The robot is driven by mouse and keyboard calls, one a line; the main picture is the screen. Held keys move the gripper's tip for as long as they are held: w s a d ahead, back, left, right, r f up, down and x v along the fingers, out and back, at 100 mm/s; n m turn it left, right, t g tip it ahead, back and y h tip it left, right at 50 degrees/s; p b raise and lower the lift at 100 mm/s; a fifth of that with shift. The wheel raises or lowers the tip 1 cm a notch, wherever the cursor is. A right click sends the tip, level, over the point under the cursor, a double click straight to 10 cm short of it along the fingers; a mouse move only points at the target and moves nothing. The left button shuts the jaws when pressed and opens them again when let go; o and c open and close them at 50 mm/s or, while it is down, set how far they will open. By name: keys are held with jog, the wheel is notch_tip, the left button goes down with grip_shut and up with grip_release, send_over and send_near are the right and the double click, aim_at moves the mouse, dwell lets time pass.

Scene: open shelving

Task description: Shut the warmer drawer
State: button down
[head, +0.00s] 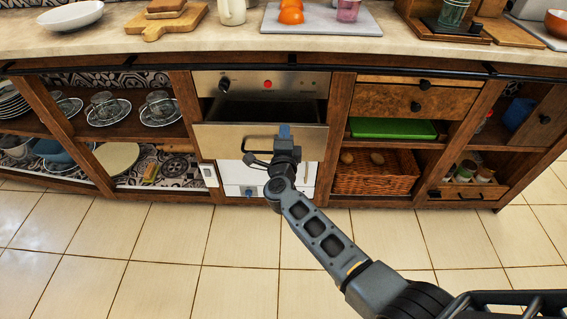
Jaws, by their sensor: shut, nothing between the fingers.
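The warmer drawer (222,138) is a steel-fronted drawer below the control panel, at the middle of the shelving. It is pulled out, and its dark inside shows behind the front's top edge. My gripper (285,131) is shut and empty, with its blue fingertips in front of the drawer front, right of its middle. My gripper and wrist hide part of the front. I cannot tell whether the fingertips touch it.
The steel panel (308,84) with knobs sits above the drawer. A wicker basket (375,178) and green tray (392,128) are on shelves to the right. Plates and cups stand on shelves to the left. The tiled floor (110,240) in front is clear.

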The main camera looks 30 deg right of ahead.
jog(key=b+x, duration=0.4)
jog(key=x, duration=0.7)
jog(key=shift+r, duration=0.2)
jog(key=shift+d, duration=0.1)
